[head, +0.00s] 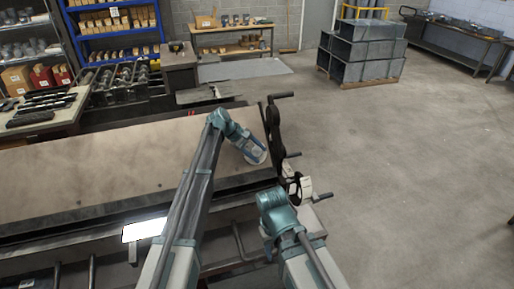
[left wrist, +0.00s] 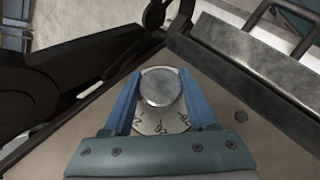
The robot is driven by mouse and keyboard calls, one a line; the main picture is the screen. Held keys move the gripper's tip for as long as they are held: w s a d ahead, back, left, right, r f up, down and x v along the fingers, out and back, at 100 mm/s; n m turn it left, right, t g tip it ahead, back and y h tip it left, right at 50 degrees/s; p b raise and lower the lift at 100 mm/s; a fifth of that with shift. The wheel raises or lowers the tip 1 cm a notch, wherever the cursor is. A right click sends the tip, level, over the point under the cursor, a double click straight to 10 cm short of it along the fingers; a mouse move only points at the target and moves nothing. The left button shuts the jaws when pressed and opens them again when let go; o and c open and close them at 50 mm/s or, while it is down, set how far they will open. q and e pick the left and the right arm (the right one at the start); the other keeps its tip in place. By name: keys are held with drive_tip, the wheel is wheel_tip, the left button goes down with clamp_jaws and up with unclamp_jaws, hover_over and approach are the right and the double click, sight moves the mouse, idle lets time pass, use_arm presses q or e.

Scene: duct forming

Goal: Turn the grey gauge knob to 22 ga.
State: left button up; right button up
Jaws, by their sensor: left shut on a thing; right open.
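The grey gauge knob (left wrist: 161,88) is a round metal knob in the left wrist view. It sits on a pale dial plate (left wrist: 162,122) with dark numerals along its lower edge. The two blue fingers of my left gripper (left wrist: 158,78) are closed on the knob, one on each side. I cannot tell which gauge mark the knob points to. In the head view my left gripper (head: 257,156) is at the right end of the machine's flat bed, and it hides the knob. My right gripper (head: 268,249) is lower, in front of the machine, small and partly hidden; it is open.
The forming machine's brown bed (head: 110,160) stretches to the left. Black wheels (head: 273,130) and crank handles stand at its right end. A lit white panel (head: 144,230) is on its front. Grey duct sections (head: 362,52) stand at the back; the floor on the right is clear.

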sight(257, 151)
use_arm(q)
drive_tip(key=shift+s+m+g+y+p, duration=0.1)
drive_tip(key=shift+m+g+y+p, duration=0.5)
drive_tip(key=shift+m+g, duration=0.1)
drive_tip(key=shift+a+f, duration=0.1)
drive_tip(key=shift+s, duration=0.1)
drive_tip(key=o, duration=1.4)
drive_tip(key=shift+c, duration=0.2)
drive_tip(key=p+v, duration=0.2)
drive_tip(key=v, duration=0.1)
drive_tip(key=p+v, duration=0.2)
drive_tip(key=p, duration=0.1)
drive_tip(key=shift+r, duration=0.5)
drive_tip(key=a, duration=0.8)
drive_tip(key=a+f, duration=0.1)
drive_tip(key=a, duration=0.3)
drive_tip(key=shift+w+b, duration=0.25)
drive_tip(key=shift+b, duration=0.05)
